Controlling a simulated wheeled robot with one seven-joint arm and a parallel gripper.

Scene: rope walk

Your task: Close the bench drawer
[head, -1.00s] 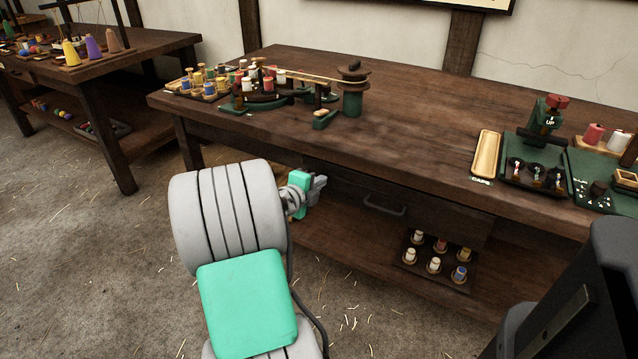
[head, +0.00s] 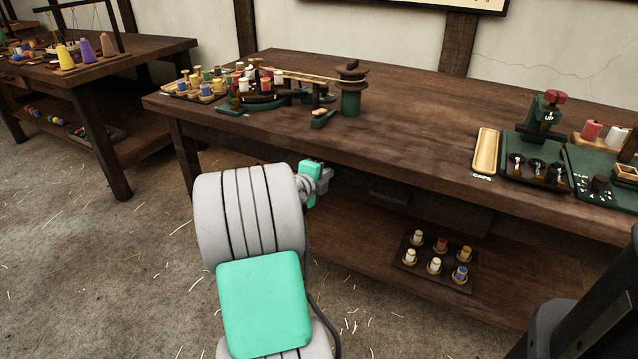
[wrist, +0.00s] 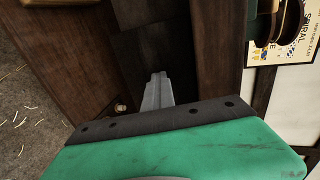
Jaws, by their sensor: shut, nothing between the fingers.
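The bench drawer (head: 430,207) is a dark wood front under the right half of the bench top, with a small dark handle (head: 389,196) at its middle. Its front sits back under the top's edge, in shadow. I cannot tell from here whether a small gap is left. My gripper (head: 328,178) is at the left end of the drawer front, just below the bench edge. In the wrist view the shut, empty fingers (wrist: 157,90) point at a dark wood panel between two lighter boards. Whether they touch it is unclear.
The workbench (head: 420,130) carries a green winding device (head: 351,95), spools and a yellow tray (head: 486,152). A lower shelf holds a spool tray (head: 437,262) below the drawer. Another table (head: 150,55) stands at left.

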